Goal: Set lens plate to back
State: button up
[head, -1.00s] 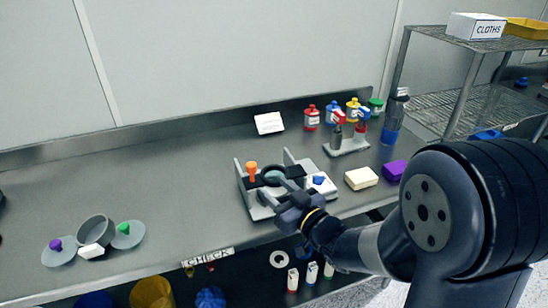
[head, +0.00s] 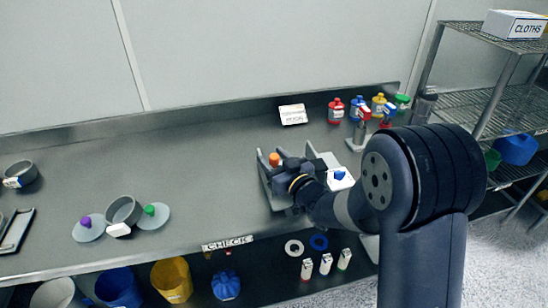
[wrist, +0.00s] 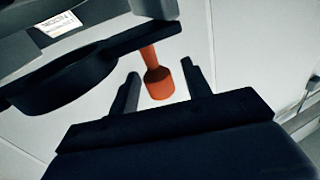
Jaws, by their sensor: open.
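The grey fixture (head: 266,182) with upright side walls stands on the bench. An orange knob (head: 274,159) shows at its left wall, and a blue knob (head: 340,174) at its right side. My gripper (head: 288,170) is over the fixture, covering most of its middle. In the wrist view my gripper (wrist: 160,68) is open, with the orange knob (wrist: 158,84) showing between its fingertips. I cannot tell whether they touch it. A dark ring-shaped plate with an arm (wrist: 62,84), likely the lens plate, lies left of the knob; its far side is cut off.
A white sign (head: 293,114) and several coloured bottles (head: 336,111) stand behind. A grey bowl (head: 122,210) and two discs with knobs (head: 152,216) lie left. A CHECK label (head: 228,243) marks the front edge.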

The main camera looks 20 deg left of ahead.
grip_shut()
dwell(0.4)
